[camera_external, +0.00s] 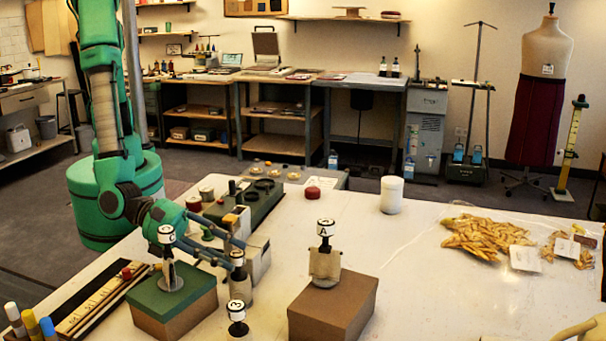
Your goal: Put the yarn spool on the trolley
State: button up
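My gripper (237,256) reaches in from the left, low over the table, with bluish fingers pointing right. Its fingertips are by a black-topped labelled piece (238,285) and a pale block; whether they hold anything is unclear. Which thing is the yarn spool is not certain. A beige-wrapped piece with an "A" top (325,264) stands upright on a brown box (335,306). A piece topped "C" (167,262) stands on a green-lidded box (172,302). A piece topped "3" (237,320) stands between the boxes. A wheeled upright stand (470,130), possibly the trolley, is at the back right.
A white cylinder (392,195) and a red round item (312,192) stand farther back on the white table (420,285). Yellow pieces in clear bags (485,236) lie at the right. A green case (245,205) lies behind my gripper. The table's front right is mostly clear.

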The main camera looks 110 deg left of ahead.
aim_at(230, 278)
jog(key=shift+c, duration=0.3)
grip_shut()
dwell(0.3)
notch_tip(230, 278, up, 10)
jog(key=p, duration=0.1)
dwell(0.5)
dwell(0.7)
